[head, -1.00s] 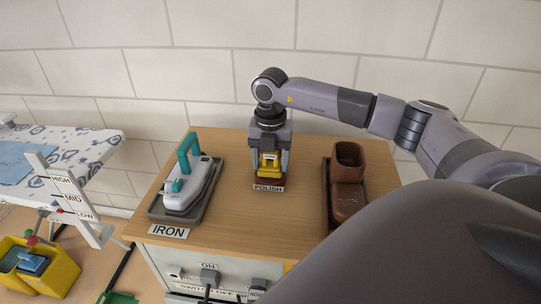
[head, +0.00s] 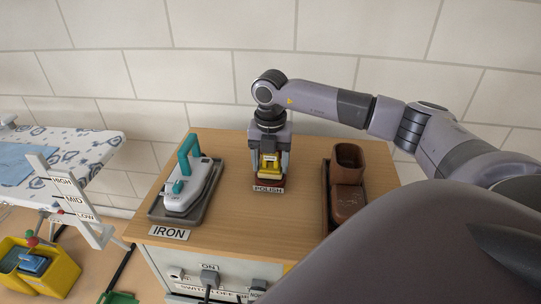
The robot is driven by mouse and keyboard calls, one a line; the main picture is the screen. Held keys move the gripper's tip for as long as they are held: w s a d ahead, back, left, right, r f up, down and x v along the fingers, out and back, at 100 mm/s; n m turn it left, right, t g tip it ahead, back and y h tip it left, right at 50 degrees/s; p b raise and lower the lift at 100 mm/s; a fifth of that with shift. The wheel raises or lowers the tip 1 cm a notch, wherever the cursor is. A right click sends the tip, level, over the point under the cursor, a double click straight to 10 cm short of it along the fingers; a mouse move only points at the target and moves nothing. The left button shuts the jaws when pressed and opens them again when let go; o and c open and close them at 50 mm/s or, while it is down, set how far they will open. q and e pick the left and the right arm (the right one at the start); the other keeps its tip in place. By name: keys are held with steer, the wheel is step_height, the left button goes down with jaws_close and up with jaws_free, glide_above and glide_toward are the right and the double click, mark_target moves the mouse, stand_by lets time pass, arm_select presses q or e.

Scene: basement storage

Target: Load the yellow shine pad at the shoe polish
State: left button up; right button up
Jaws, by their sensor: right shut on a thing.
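The yellow shine pad (head: 268,165) is between the fingers of my right gripper (head: 270,162), which is shut on it and points down. The pad is right above the dark red shoe polish (head: 270,183), behind the POLISH label (head: 268,189) on the wooden cabinet top. The pad looks very close to the polish or on it; I cannot tell whether they touch. A brown shoe (head: 348,182) stands in a dark tray to the right of the polish. My left gripper is not in view.
A white and teal iron (head: 187,183) stands on a grey tray to the left, behind the IRON label. Bare wooden top (head: 235,222) lies in front of the polish. Switches and plugs (head: 209,275) are on the cabinet front. An ironing board (head: 85,150) is at far left.

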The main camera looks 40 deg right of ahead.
steer(key=shift+r+p, duration=2.7)
steer(key=shift+r, duration=0.75)
